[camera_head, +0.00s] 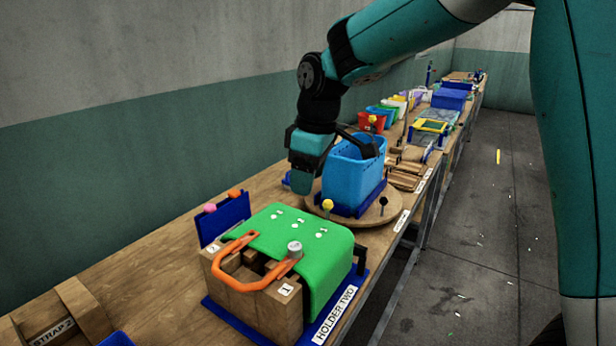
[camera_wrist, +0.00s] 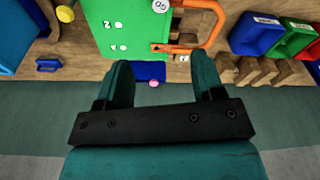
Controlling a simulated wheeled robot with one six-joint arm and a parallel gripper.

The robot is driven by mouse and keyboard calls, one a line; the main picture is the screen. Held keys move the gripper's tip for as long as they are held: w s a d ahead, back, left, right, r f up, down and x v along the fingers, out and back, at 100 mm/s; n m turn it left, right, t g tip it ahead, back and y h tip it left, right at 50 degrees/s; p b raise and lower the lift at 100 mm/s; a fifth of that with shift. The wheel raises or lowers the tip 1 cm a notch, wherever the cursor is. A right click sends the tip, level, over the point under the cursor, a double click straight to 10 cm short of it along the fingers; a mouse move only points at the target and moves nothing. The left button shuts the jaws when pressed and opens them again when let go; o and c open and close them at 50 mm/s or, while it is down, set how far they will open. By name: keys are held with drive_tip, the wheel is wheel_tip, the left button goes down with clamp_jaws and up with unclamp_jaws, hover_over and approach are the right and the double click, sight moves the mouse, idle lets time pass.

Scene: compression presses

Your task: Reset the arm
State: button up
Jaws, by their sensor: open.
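My gripper (camera_head: 302,178) hangs from the teal arm above the bench, behind the green press and left of the blue bin. In the wrist view my gripper (camera_wrist: 162,62) shows two teal fingers spread apart with nothing between them. The green-topped press (camera_head: 305,240) sits on wooden blocks at the bench's near end, with an orange handle (camera_head: 232,284) around its front. In the wrist view the green top (camera_wrist: 125,28) and the orange handle (camera_wrist: 212,25) lie beyond the fingertips, apart from them.
The blue bin (camera_head: 352,170) stands on a round wooden board (camera_head: 378,217). A blue bracket (camera_head: 224,218) with a pink knob (camera_head: 210,208) stands left of the press. Several coloured bins and trays line the bench farther back. The floor (camera_head: 480,250) at right is mostly clear.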

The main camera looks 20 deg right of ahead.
idle(0.4)
drive_tip(key=s+a+f+m+y, duration=0.1)
drive_tip(key=s+a, duration=0.2)
drive_tip(key=s, duration=1)
drive_tip(key=s+a+m+g+y+b, duration=0.1)
drive_tip(key=s+a, duration=0.2)
drive_tip(key=s, duration=1)
drive_tip(key=shift+a+f+m+y, duration=0.35)
drive_tip(key=shift+a+m+y, duration=0.05)
